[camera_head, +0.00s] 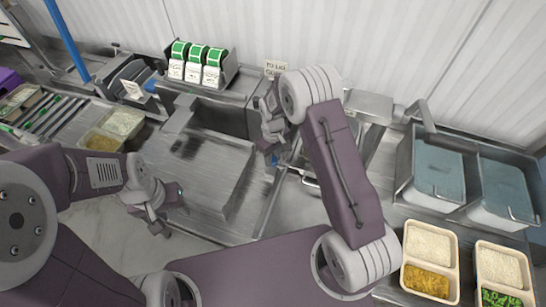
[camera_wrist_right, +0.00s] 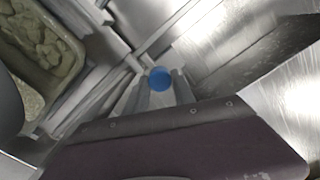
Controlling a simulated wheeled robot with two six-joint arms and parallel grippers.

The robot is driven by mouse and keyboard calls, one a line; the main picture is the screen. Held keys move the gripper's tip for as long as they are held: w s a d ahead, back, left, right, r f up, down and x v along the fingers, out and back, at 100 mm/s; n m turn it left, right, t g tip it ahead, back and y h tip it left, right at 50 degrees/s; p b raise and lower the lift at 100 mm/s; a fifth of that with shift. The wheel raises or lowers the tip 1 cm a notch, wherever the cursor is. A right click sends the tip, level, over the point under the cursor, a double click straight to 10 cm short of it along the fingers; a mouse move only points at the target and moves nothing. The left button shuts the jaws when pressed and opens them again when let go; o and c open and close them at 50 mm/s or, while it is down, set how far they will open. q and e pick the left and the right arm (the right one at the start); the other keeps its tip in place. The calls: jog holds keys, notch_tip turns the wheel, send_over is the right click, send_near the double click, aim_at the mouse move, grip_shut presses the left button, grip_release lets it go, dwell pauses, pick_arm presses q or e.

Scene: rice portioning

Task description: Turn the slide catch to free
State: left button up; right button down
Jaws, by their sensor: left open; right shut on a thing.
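The slide catch shows as a round blue knob (camera_wrist_right: 160,79) in the right wrist view, among metal rails and edges. My right gripper (camera_wrist_right: 161,92) has its two grey fingers shut on the knob, one on each side. In the head view this gripper (camera_head: 272,155) reaches down beside the steel unit at the centre, and only a bit of blue shows below it. I cannot tell which way the catch is turned. My left gripper (camera_head: 164,216) is open and empty, low over the front left of the steel counter.
A bin of pale food (camera_wrist_right: 45,45) lies left in the right wrist view. In the head view, rolls of green labels (camera_head: 197,53) stand at the back. Blue-lidded containers (camera_head: 438,172) and filled trays (camera_head: 430,246) are at the right. A flat steel surface (camera_head: 205,165) lies between my grippers.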

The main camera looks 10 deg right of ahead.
jog(key=m, duration=0.4)
jog(key=shift+r, duration=0.1)
jog(key=m, duration=0.4)
jog(key=shift+w+m+b, duration=0.1)
jog(key=shift+m+b, duration=0.3)
jog(key=m, duration=0.4)
jog(key=shift+d+r+m, duration=0.1)
jog(key=shift+m, duration=2.3)
jog(key=c, duration=1.1)
grip_release()
jog(key=shift+o, duration=0.2)
